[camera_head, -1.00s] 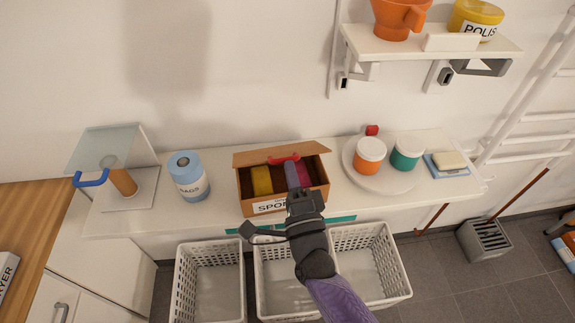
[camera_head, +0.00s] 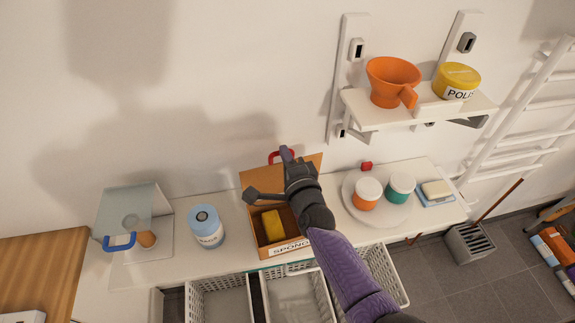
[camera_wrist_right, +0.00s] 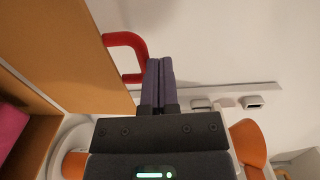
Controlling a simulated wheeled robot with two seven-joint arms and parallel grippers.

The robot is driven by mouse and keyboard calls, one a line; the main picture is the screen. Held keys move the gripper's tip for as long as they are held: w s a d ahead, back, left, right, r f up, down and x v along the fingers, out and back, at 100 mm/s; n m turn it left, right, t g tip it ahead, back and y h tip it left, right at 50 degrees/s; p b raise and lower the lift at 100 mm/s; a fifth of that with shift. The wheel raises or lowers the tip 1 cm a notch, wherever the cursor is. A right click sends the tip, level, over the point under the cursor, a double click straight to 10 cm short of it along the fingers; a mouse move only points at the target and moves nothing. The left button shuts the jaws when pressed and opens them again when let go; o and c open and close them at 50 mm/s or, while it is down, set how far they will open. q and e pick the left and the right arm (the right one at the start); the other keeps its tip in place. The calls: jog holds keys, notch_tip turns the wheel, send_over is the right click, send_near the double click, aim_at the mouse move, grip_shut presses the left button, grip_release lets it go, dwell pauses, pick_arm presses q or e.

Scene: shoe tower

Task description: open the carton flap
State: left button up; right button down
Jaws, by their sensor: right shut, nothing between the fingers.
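The brown carton (camera_head: 261,232), with a "SPON…" label on its front, stands on the white counter. Its flap (camera_head: 256,180) stands raised at the carton's back, showing a broad face, with a red handle (camera_head: 274,157) at its top edge. A yellow sponge (camera_head: 272,224) shows inside. My right gripper (camera_head: 287,154) is shut and empty, its fingertips right beside the handle and my arm covering the carton's right part. In the right wrist view the shut fingers (camera_wrist_right: 159,85) are close to the red handle (camera_wrist_right: 138,42) on the flap (camera_wrist_right: 80,60); whether they touch is unclear. My left gripper is out of view.
A blue-and-white container (camera_head: 206,226) stands left of the carton. To the right, a round white tray (camera_head: 378,211) bears an orange jar (camera_head: 366,193) and a green jar (camera_head: 400,188). A wall shelf (camera_head: 420,109) with an orange funnel-like cup (camera_head: 393,80) hangs above right.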

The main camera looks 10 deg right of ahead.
jog(key=w, duration=0.2)
jog(key=shift+w+a+r+b, duration=0.15)
jog(key=shift+w+b, duration=0.15)
jog(key=shift+b, duration=0.05)
dwell(0.4)
